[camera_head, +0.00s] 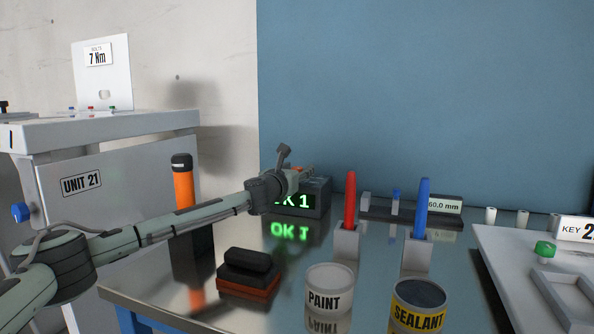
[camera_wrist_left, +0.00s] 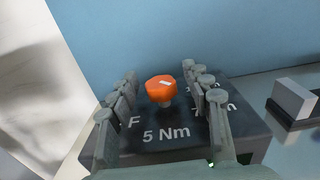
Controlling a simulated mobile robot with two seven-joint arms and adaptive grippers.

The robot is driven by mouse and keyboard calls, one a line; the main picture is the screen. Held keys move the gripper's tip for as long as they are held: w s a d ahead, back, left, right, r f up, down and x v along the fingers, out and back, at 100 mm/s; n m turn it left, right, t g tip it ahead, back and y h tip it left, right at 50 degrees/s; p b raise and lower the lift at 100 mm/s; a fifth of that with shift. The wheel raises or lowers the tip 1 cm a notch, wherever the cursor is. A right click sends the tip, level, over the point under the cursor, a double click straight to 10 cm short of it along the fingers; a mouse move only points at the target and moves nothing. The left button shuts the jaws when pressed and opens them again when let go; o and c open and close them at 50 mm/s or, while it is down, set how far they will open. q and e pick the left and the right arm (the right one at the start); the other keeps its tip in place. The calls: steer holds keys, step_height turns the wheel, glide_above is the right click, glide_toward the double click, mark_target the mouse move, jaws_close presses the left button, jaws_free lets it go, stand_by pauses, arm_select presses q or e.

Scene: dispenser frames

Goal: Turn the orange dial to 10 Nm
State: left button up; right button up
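The orange dial (camera_wrist_left: 161,88) stands on top of a dark box (camera_wrist_left: 180,145) in the left wrist view. A small white mark shows on its top, toward the right. "5 Nm" and an "F" are printed on the near side; more lettering at the right is partly hidden by a finger. My left gripper (camera_wrist_left: 161,78) is open, with its fingers on either side of the dial and visible gaps to it. In the head view the left gripper (camera_head: 297,174) is at the box (camera_head: 322,198), whose green display reads partly hidden "OK 1". The dial is mostly hidden there. My right gripper is out of view.
A red marker (camera_head: 350,200) and a blue marker (camera_head: 421,205) stand in holders right of the box. Paint (camera_head: 328,278) and sealant (camera_head: 419,292) cans stand nearer. A dark block (camera_head: 248,276) and an orange-black cylinder (camera_head: 183,185) are at left. A gauge (camera_head: 440,206) reads "60,0 mm".

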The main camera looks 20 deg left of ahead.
arm_select(q)
jaws_close()
steer(key=shift+d+f+n+y, duration=0.15)
steer(key=shift+n+y, duration=1.15)
steer(key=shift+y, duration=0.7)
steer(key=shift+n+g+y, duration=0.8)
steer(key=shift+n+y, duration=0.7)
steer(key=shift+y, duration=0.8)
steer(key=shift+o, duration=0.4)
jaws_free()
steer(key=v, duration=1.2)
